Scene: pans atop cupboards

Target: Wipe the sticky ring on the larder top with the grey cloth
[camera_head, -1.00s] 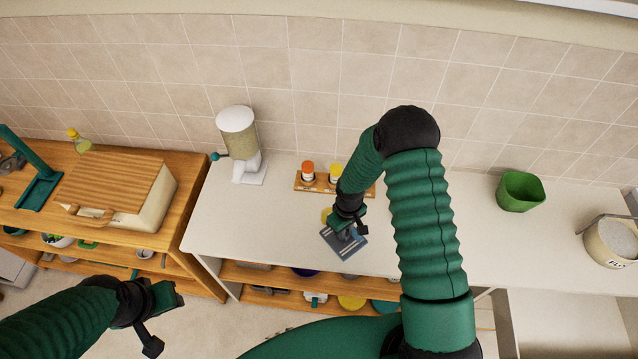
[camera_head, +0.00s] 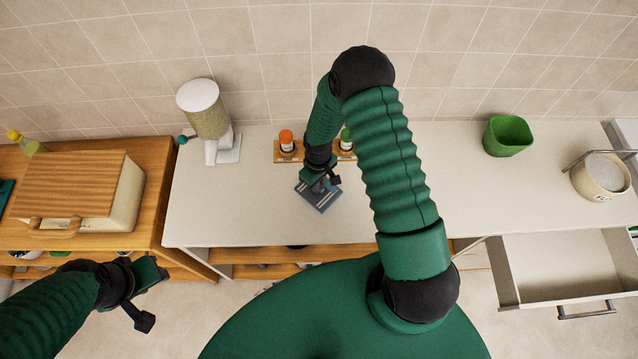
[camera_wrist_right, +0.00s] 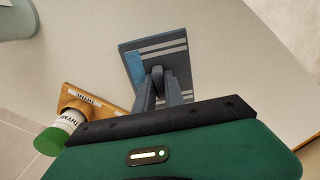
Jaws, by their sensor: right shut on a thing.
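The grey cloth (camera_head: 322,203), blue-grey with pale stripes, lies flat on the white larder top (camera_head: 240,215). My right gripper (camera_head: 325,180) is shut on it from above. In the right wrist view, the cloth (camera_wrist_right: 172,50) spreads out beyond the two closed fingers (camera_wrist_right: 160,85). No sticky ring shows now; the cloth and gripper may cover it. My left gripper (camera_head: 152,298) is open and empty, low at the left, in front of the wooden cupboard.
A wooden rack (camera_head: 288,158) with an orange-lidded jar (camera_head: 287,142) and a green-lidded jar (camera_head: 346,139) stands behind the cloth. A dispenser (camera_head: 208,115) is left, a green pot (camera_head: 507,136) and a tin (camera_head: 600,177) right. An open drawer (camera_head: 560,268) juts out at lower right.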

